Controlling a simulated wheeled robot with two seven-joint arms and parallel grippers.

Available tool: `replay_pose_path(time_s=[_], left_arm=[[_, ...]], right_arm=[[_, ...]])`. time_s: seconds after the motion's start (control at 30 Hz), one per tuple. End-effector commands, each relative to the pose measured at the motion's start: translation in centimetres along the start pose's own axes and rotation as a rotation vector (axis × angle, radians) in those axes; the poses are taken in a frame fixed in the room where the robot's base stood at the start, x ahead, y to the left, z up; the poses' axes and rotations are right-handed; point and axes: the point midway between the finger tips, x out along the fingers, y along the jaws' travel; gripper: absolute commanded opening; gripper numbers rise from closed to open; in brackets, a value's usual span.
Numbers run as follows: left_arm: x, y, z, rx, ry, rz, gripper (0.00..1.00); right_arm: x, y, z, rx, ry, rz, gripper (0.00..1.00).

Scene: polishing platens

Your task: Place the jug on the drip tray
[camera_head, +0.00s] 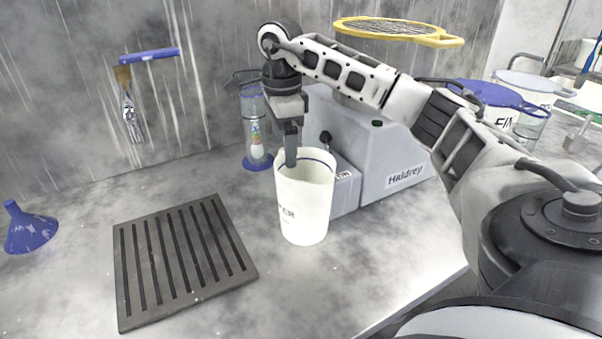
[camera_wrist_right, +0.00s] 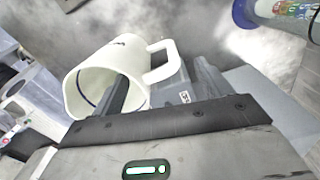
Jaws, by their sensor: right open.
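The jug (camera_head: 303,210) is a white, open-topped vessel with dark lettering, standing upright on the bench right of the tray. The drip tray (camera_head: 184,258) is a dark slatted square lying flat at the left, bare. My right gripper (camera_head: 291,156) points down at the jug's far rim, open. In the right wrist view, the jug (camera_wrist_right: 93,72) shows its mouth and handle (camera_wrist_right: 171,62). One finger of the right gripper (camera_wrist_right: 160,74) overlaps the mouth and the other is beyond the handle. I cannot tell whether either touches. My left gripper is not in view.
A grey machine (camera_head: 385,165) labelled Haldrey stands right behind the jug. A clear cylinder with a blue base (camera_head: 257,162) stands behind it. A blue funnel (camera_head: 30,230) lies at the far left. A brush (camera_head: 128,105) hangs on the wall. The bench between tray and jug is clear.

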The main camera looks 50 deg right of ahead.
Motion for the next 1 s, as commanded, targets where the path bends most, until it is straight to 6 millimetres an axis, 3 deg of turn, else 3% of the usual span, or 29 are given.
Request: replay_pose_path(time_s=[0.2,0.47,0.7,1.0], left_arm=[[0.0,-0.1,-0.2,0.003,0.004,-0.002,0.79],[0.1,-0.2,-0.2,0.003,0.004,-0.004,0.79],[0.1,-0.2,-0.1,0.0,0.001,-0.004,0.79],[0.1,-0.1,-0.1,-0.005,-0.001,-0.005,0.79]], right_arm=[[2.7,0.0,-0.1,0.0,0.001,0.001,0.78],[2.9,0.0,-0.1,0.0,0.0,0.0,0.78],[2.9,0.0,-0.1,0.0,-0.001,0.0,0.15],[2.9,0.0,0.0,0.0,-0.001,-0.001,0.09]])
